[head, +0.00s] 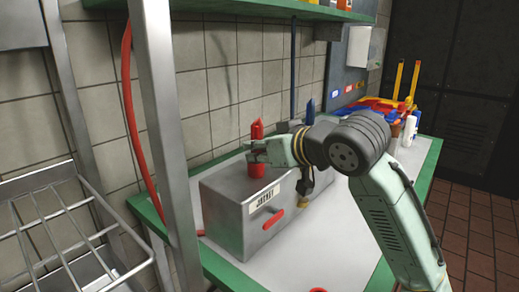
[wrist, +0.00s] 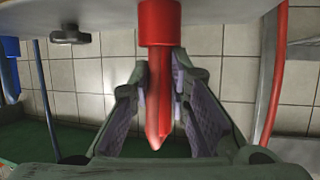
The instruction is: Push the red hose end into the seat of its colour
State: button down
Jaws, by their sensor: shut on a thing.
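The red hose end (head: 257,130) is a tapered red piece standing upright above the grey metal box, its pointed tip upward. My gripper (head: 258,153) is shut around it, just above the red seat (head: 256,171) on the box top. In the wrist view, the red hose end (wrist: 155,110) lies between the two finger pads of my gripper (wrist: 162,105). Its wide end meets the red collar of the seat (wrist: 160,22); how deep it sits is hidden. A blue pointed piece (head: 310,112) stands behind my wrist, its lower part covered.
The grey box (head: 222,218) has a label and a red handle (head: 273,219). A red hose (head: 130,100) hangs at left behind a metal post (head: 165,130). Coloured tools (head: 390,104) lie at the far right. The tabletop (head: 335,235) in front is mostly clear.

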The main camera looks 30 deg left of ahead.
jog(key=shift+r+p, duration=0.9)
jog(key=shift+p, duration=0.05)
jog(key=shift+p, duration=0.35)
dwell(1.2)
jog(key=shift+f+b, duration=0.6)
jog(key=shift+f, duration=0.35)
jog(key=c, duration=1.4)
grip_release()
jog(key=shift+f, duration=0.1)
jog(key=shift+c, duration=0.2)
jog(key=v, duration=1.2)
